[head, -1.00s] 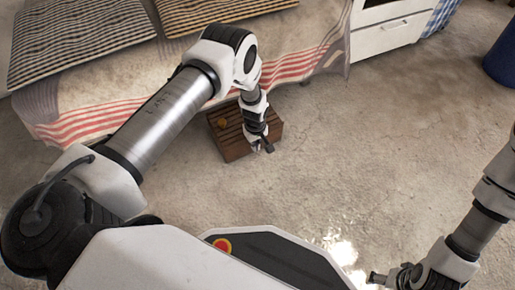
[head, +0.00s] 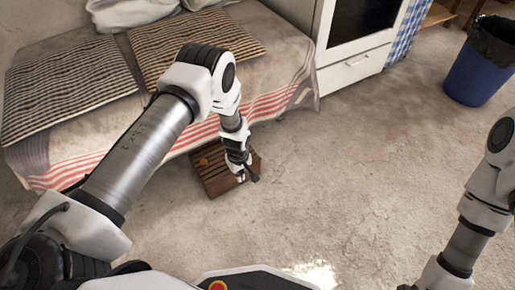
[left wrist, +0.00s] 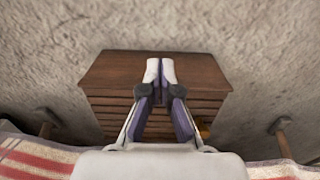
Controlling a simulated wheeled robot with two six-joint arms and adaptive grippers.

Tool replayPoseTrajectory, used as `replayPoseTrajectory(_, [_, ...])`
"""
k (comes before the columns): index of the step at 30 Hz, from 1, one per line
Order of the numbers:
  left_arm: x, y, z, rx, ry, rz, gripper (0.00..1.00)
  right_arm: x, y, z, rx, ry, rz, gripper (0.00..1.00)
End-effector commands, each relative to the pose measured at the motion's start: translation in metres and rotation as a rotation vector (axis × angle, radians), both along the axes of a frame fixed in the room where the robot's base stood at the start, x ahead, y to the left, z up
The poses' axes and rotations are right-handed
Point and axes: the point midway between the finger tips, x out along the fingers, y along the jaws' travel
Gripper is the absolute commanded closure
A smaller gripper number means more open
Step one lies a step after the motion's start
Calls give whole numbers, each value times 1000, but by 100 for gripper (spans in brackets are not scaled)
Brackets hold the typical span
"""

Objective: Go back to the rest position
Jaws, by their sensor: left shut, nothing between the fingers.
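A bed or couch with a striped cover (head: 278,102) and striped cushions (head: 195,42) stands behind the table. A white cabinet (head: 355,70) and a blue bin (head: 475,72) are at the back right. The concrete floor (head: 350,170) is clear.

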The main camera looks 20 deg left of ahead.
Motion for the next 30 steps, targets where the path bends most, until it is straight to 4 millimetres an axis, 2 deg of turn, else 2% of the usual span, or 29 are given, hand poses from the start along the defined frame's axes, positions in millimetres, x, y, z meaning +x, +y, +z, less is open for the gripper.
replayPoseTrajectory(6, [1, 0, 1, 0, -1, 0, 100, 0, 0, 0, 0, 0, 0, 21])
replayPoseTrajectory(8, [6, 0, 11, 0, -11, 1, 100, 0, 0, 5, 0, 0, 0, 21])
replayPoseTrajectory(9, [-2, 1, 18, -1, 5, 3, 100, 0, 0, 10, 0, 0, 0, 21])
replayPoseTrajectory(11, [-31, 1, 19, -3, 59, 5, 100, 0, 0, 13, 0, 0, 0, 21])
replayPoseTrajectory(14, [-97, 0, 28, -9, 129, -34, 100, 0, 0, 21, 0, 0, 0, 21])
replayPoseTrajectory(15, [-125, -1, 33, -15, 146, -79, 100, 0, 0, 23, 0, 0, 0, 21])
replayPoseTrajectory(18, [-185, -3, 48, -30, 162, -218, 100, 0, 0, 27, 0, 0, 0, 21])
replayPoseTrajectory(21, [-233, -4, 66, -44, 160, -369, 100, 0, 0, 29, 0, 0, 0, 21])
replayPoseTrajectory(24, [-273, -5, 87, -53, 140, -537, 100, 0, 0, 30, 0, 0, 0, 21])
replayPoseTrajectory(27, [-293, -6, 104, -42, 76, -746, 100, 0, 0, 29, 0, 0, 0, 21])
replayPoseTrajectory(29, [-275, -5, 103, -6, -5, -873, 100, 0, 0, 29, 0, 0, 0, 21])
replayPoseTrajectory(30, [-274, -5, 122, -4, -10, -910, 100, 0, 0, 47, 0, 1, 0, 21])
